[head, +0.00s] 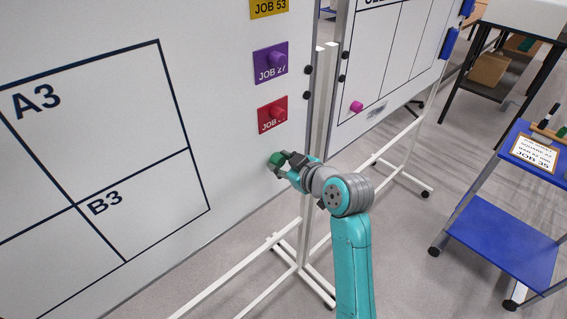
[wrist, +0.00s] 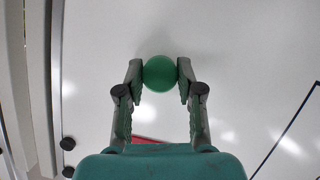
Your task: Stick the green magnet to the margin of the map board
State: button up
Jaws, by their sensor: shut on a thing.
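The green magnet (wrist: 160,73) is a round green piece between my two fingertips in the wrist view; it also shows in the head view (head: 276,160). My gripper (head: 283,162) is shut on it, in front of the white board's right margin. The map board (head: 225,95) fills the left of the head view, with a black grid whose cells read A3 and B3. The magnet is right of the grid and below the red job card. I cannot tell whether the magnet touches the board.
A red card (head: 272,114), a purple card (head: 270,63) and a yellow card (head: 268,7) line the right margin above my gripper. A second whiteboard (head: 390,60) with a pink magnet (head: 356,107) stands to the right. A blue cart (head: 505,235) stands far right.

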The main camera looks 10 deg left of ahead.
dwell(0.3)
jog(key=o, duration=0.9)
jog(key=shift+d, duration=0.1)
jog(key=shift+s+d, duration=1.1)
jog(key=shift+d, duration=0.25)
jog(key=shift+s+d, duration=1.05)
jog(key=shift+d, duration=0.3)
